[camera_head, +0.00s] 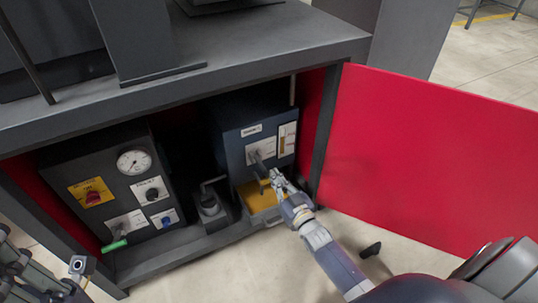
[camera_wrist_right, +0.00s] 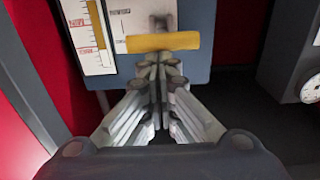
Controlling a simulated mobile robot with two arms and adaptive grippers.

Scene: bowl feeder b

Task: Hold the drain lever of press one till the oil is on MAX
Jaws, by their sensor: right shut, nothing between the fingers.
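The blue oil unit (camera_head: 234,148) stands at the right inside the open cabinet. Its sight gauge (camera_head: 287,139) has an amber column; the gauge also shows in the right wrist view (camera_wrist_right: 88,37), where the column ends near a red mark. The mark labels are too small to read. The drain lever (camera_head: 259,163) sticks out of the unit's front; a yellow bar, seemingly its handle (camera_wrist_right: 163,42), shows in the wrist view. My right gripper (camera_head: 276,178) is shut and empty at the lever's end; contact is unclear. My left gripper (camera_head: 75,272) is partly in view at lower left.
A yellow-bottomed tray (camera_head: 262,194) lies below the lever. The red door (camera_head: 430,155) is open at right.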

